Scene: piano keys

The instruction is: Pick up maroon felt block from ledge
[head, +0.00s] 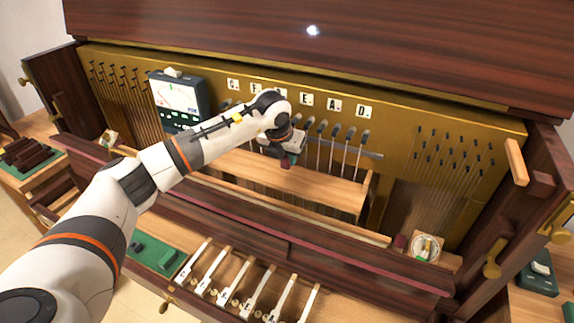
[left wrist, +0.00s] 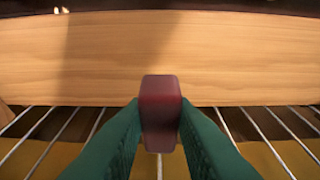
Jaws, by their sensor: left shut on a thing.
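The maroon felt block (left wrist: 160,100) is between the two green fingers of my left gripper (left wrist: 160,122) in the left wrist view. The fingers touch it on both sides, and its upper end sticks out past them. In the head view the block (head: 287,160) shows as a small dark red piece under my left gripper (head: 285,152). It is in front of the strings, above the pale wooden ledge (head: 320,188). I cannot tell whether it touches the ledge. My right gripper is in neither view.
Letter tiles (head: 306,99) line the brass plate above the strings. A meter box (head: 175,100) stands at the left. White keys (head: 240,285) lie in front.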

